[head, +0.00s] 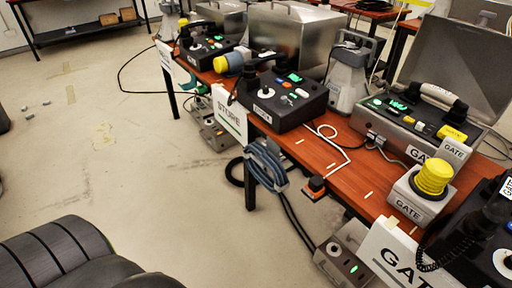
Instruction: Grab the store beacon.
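No beacon in the head view carries a label I can read as STORE. A white STORE sign (230,115) hangs at the table's front edge. Behind it, a yellow-capped cylinder with a blue-grey body (230,64) appears to lie on its side near the black console (284,101); it may be the store beacon. A yellow beacon (433,177) stands upright on a grey box labelled GATE (416,197), at the right. Neither of my grippers shows.
The long red-brown table (318,149) holds several consoles and metal cases. Coiled blue-grey cable (265,166) hangs at its front edge. A grey case console (411,127) stands at the right. The floor at left (110,170) is mostly clear.

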